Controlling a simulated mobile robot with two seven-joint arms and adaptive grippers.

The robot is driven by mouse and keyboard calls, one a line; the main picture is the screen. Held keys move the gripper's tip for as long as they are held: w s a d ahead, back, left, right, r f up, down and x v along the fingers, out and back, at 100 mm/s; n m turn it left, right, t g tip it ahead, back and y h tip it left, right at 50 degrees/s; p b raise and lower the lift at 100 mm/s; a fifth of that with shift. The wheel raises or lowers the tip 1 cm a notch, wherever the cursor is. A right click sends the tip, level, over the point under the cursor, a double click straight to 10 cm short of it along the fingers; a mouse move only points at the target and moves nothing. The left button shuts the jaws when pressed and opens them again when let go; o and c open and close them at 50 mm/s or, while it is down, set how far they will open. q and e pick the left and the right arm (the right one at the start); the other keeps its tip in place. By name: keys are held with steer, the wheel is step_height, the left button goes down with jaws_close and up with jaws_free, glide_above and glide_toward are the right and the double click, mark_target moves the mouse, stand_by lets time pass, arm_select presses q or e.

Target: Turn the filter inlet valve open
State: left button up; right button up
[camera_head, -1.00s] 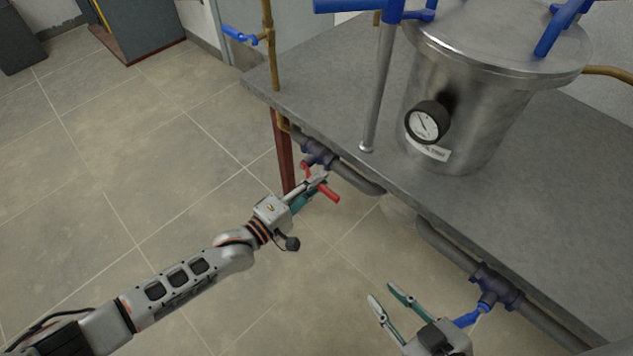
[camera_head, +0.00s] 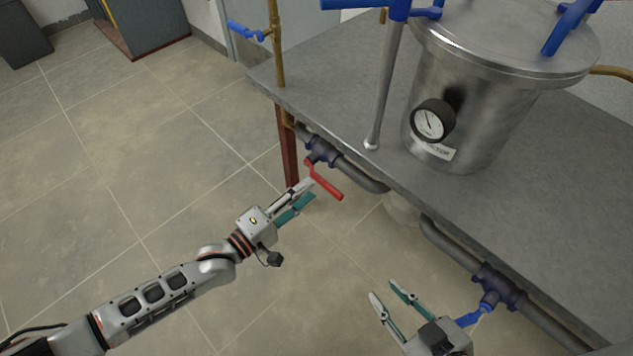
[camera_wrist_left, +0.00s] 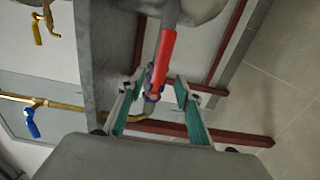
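The red-handled valve (camera_head: 324,180) sits on the dark pipe under the front edge of the table. Its red lever slants down to the right in the head view, and it also shows in the left wrist view (camera_wrist_left: 163,62). My left gripper (camera_head: 311,191) is open, just left of and below the red lever. In the left wrist view its fingers (camera_wrist_left: 158,95) are apart, with the red lever showing between and beyond them; I see no grip on it. My right gripper (camera_head: 383,296) is open and empty, left of a blue-handled valve (camera_head: 475,316) on the same pipework.
A steel filter vessel (camera_head: 465,100) with a gauge (camera_head: 432,120) stands on the grey table (camera_head: 335,110). A red-brown table leg (camera_head: 288,150) stands behind the red valve.

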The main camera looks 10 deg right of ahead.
arm_select(q)
steer(key=v, duration=0.6)
steer(key=shift+s+a, duration=0.1)
steer(key=shift+s, duration=0.05)
